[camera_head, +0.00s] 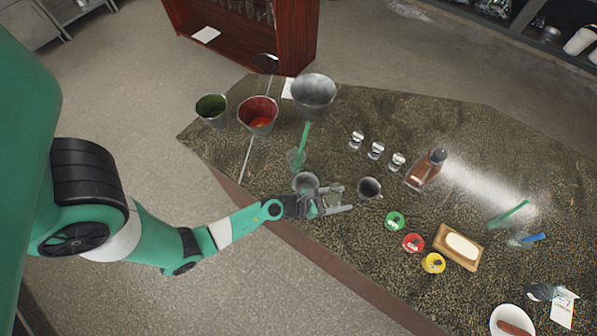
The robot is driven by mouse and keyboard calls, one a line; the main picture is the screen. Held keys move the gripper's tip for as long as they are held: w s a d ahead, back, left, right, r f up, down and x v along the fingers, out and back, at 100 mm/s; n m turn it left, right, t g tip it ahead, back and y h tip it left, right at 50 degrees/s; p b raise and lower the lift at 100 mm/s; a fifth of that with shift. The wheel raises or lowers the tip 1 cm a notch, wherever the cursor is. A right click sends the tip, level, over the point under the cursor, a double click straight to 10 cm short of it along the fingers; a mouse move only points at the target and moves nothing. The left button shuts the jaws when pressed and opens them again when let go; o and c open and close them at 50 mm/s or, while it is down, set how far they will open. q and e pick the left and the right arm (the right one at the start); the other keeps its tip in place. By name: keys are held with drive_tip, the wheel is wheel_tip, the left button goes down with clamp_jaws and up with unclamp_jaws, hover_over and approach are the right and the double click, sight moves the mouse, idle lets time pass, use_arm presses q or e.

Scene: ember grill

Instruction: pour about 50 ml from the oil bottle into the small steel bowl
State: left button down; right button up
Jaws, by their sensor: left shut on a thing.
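My left gripper (335,200) is over the near left part of the counter. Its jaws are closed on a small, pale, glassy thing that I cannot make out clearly. A small steel cup or bowl (305,181) is just behind the gripper, and a second one with a dark inside (369,187) stands just right of the fingertips. I cannot tell which is the task's bowl. An amber-brown bottle with a dark cap (427,168), possibly the oil bottle, is further right, apart from the gripper. No pouring stream shows. My right gripper is out of view.
A green-lined bucket (211,110), a red-lined bucket (257,115) and a large steel bowl (314,91) stand at the back left. Several small shakers (376,151) stand mid-counter. Green, red (412,243) and yellow containers and a wooden board (442,239) are at the front.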

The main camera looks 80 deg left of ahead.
use_arm(q)
drive_tip(key=a+f+y, duration=0.1)
drive_tip(key=a+f+n+y, duration=0.1)
drive_tip(key=f, duration=0.1)
drive_tip(key=s+a+f, duration=0.1)
drive_tip(key=f, duration=0.1)
drive_tip(key=shift+s+f+n+g+y+b, duration=0.1)
drive_tip(key=shift+n+g+y+b, duration=0.2)
drive_tip(key=shift+n+y+b, duration=0.1)
